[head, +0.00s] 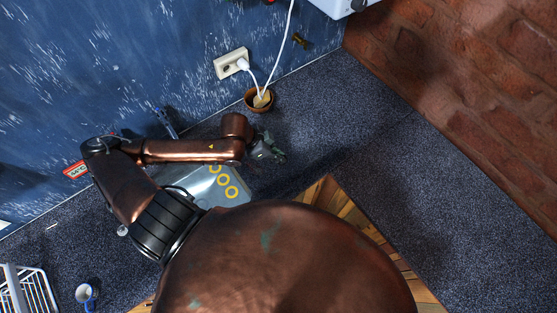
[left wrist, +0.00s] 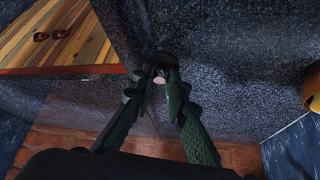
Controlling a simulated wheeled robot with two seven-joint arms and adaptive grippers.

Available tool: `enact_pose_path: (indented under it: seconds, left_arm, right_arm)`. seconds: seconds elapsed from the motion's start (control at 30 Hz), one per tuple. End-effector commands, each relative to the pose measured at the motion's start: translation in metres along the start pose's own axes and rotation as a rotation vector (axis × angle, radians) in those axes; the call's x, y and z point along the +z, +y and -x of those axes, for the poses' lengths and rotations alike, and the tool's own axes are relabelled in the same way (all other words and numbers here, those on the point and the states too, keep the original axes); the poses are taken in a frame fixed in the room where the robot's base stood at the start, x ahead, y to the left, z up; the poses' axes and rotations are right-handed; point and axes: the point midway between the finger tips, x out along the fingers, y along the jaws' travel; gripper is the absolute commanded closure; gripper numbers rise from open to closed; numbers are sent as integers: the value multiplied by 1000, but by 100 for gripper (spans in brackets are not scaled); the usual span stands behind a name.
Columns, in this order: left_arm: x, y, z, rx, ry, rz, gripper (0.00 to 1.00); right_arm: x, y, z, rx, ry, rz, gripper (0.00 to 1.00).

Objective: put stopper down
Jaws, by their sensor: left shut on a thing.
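My left gripper (head: 272,148) is over the dark speckled counter (head: 345,120), right of the grey hob. In the left wrist view, my left gripper (left wrist: 160,78) has its two dark green fingers closed together at the tips. A small stopper (left wrist: 159,79) with a pale pinkish face shows between the fingertips, largely covered by them. The stopper cannot be made out in the head view. The wrist view shows speckled counter behind the fingertips; I cannot tell whether the stopper touches it. My right gripper is not in view.
A brown pot (head: 253,106) with a cable stands near the wall socket (head: 231,64). The hob (head: 232,199) has yellow rings. A dish rack (head: 38,288) and mug (head: 85,293) are at lower left. A wooden surface (head: 336,197) lies in front. The counter's right side is clear.

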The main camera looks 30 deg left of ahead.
Motion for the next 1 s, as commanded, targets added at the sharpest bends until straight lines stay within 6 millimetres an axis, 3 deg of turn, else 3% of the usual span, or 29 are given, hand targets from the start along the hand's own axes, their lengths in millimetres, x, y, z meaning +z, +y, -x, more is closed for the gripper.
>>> enact_pose_path:
  seconds: [0.2,0.5,0.7,1.0]
  left_arm:
    - [14,-28,-32,2,-4,6,100]
    - [21,-41,-49,3,-4,5,100]
    - [35,-40,-72,4,-4,5,100]
    - [36,-40,-74,3,-4,3,100]
  right_arm:
    - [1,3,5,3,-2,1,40]
    - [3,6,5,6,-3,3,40]
    - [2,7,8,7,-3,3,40]
    - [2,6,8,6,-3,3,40]
